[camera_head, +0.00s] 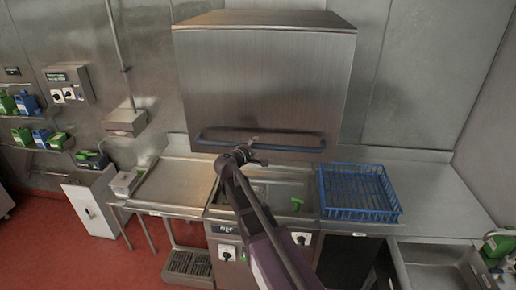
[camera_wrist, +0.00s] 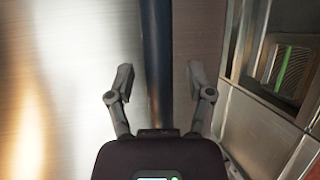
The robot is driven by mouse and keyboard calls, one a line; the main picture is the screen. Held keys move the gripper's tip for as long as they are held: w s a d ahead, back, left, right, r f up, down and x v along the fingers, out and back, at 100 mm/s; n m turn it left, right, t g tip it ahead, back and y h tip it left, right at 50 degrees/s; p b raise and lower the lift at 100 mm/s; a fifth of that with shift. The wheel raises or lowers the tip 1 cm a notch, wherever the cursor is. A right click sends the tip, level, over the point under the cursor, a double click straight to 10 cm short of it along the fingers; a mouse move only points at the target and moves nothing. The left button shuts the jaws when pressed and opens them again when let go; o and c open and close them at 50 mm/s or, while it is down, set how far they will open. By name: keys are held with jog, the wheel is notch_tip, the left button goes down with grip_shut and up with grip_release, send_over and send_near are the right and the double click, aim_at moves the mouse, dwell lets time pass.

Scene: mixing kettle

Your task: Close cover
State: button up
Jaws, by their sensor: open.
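The cover (camera_head: 265,75) is a large brushed-steel box raised above the steel basin unit (camera_head: 268,190). A blue handle bar (camera_head: 215,143) runs along its lower front edge. My gripper (camera_head: 250,150) is at the handle, near its middle. In the wrist view my gripper (camera_wrist: 159,76) is open, with one finger on each side of the dark blue handle (camera_wrist: 154,35). The fingers look apart from the bar; the exact depth between them is hard to tell. The cover's steel face (camera_wrist: 60,80) fills the left of the wrist view.
A blue wire rack (camera_head: 358,192) stands on the counter right of the basin. A steel drainboard (camera_head: 175,185) lies to the left. A sink (camera_head: 435,265) is at lower right. Shelves with green and blue containers (camera_head: 28,103) hang at far left. Red floor is open at lower left.

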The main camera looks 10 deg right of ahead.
jog(key=shift+w+d, duration=0.1)
grip_shut()
jog(key=shift+d, duration=0.3)
jog(key=shift+a, duration=0.2)
jog(key=shift+f+b, duration=0.95)
notch_tip(320, 180, down, 38)
jog(key=b, duration=3.8)
jog(key=shift+a+f+b, duration=0.2)
jog(key=shift+a+b, duration=0.05)
jog(key=shift+b, duration=0.05)
